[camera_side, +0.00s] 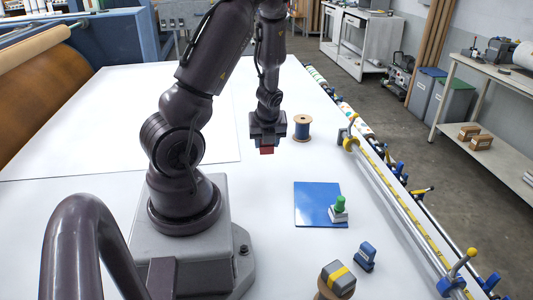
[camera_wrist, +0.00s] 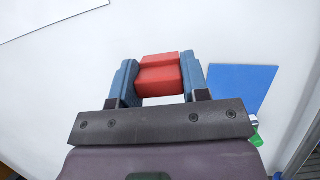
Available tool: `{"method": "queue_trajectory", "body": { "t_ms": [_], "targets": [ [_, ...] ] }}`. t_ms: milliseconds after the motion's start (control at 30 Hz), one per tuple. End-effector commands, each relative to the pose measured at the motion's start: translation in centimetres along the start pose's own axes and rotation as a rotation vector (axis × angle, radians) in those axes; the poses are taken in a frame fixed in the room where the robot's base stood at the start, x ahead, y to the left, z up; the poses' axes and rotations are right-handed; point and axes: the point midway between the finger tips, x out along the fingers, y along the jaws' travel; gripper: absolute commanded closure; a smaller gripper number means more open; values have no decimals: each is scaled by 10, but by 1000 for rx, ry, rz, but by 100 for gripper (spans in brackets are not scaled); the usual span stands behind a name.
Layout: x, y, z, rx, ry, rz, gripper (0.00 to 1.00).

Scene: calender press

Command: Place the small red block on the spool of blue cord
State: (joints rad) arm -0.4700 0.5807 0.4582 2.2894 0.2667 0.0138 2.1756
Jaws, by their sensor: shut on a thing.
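The small red block (camera_side: 267,150) is between the fingers of my gripper (camera_side: 267,146), which is shut on it. In the wrist view the red block (camera_wrist: 159,78) sits between the two blue-grey fingers of my gripper (camera_wrist: 159,84). The block is held above the white table; how high is hard to tell. The spool of blue cord (camera_side: 302,129) stands upright on the table, just right of my gripper in the side view, with its pale wooden top flange bare. The spool is not in the wrist view.
A blue square plate (camera_side: 315,205) lies nearer the camera, with a green-knobbed stamp (camera_side: 339,209) at its edge. A blue clamp-like piece (camera_side: 365,256) and a grey block with a yellow band (camera_side: 338,279) stand further front. A yellow-marked rail (camera_side: 405,205) runs along the right edge.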

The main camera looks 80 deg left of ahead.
Motion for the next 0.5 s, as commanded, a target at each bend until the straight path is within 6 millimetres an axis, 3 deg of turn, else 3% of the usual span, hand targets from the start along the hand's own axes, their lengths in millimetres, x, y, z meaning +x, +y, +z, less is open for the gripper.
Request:
{"method": "queue_trajectory", "body": {
  "t_ms": [167, 367, 500],
  "targets": [
    [-11, 7, 13, -30, -2, 10, 80],
    [-20, -21, 56, -39, -7, 8, 80],
    [-38, -46, 96, -42, -7, 9, 80]
  ]
}}
